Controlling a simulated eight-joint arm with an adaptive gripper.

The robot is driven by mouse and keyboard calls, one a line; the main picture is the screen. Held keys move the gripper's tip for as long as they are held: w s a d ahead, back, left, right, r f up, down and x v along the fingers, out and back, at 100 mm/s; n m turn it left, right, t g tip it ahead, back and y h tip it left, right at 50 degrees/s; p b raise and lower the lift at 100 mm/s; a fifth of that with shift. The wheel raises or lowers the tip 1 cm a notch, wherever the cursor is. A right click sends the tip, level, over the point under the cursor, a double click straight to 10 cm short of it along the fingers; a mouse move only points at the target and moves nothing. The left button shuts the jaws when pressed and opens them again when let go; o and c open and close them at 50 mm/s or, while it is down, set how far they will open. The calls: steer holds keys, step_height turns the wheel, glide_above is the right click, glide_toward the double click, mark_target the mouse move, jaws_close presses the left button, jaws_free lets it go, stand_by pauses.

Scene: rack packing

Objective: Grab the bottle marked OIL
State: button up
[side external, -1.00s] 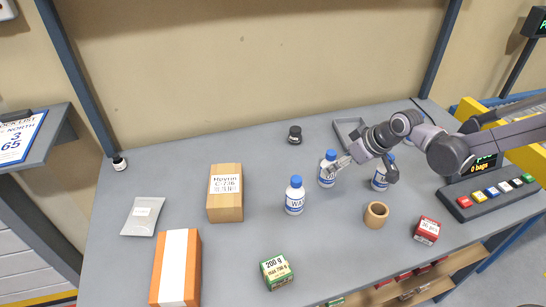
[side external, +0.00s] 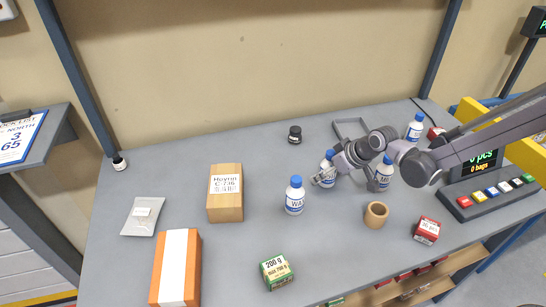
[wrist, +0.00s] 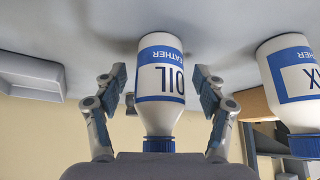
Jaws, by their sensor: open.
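The bottle marked OIL (wrist: 161,85) is white with a blue and white label and a blue cap. It appears upside down in the wrist view, midway between the two fingers. In the side external view the bottle (side external: 328,157) stands upright on the table, its lower part partly hidden by my gripper (side external: 325,177). My gripper (wrist: 160,84) is open, with one finger on each side of the bottle; a gap shows on both sides, so it is not gripped.
A similar bottle marked WAX (side external: 295,197) stands just left; its label (wrist: 297,82) shows at right in the wrist view. Another bottle (side external: 384,172) stands right, beside my arm, and one (side external: 415,128) farther back. A tan ring (side external: 376,215) and red box (side external: 427,231) are in front.

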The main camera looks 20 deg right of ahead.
steer(key=c, duration=1.3)
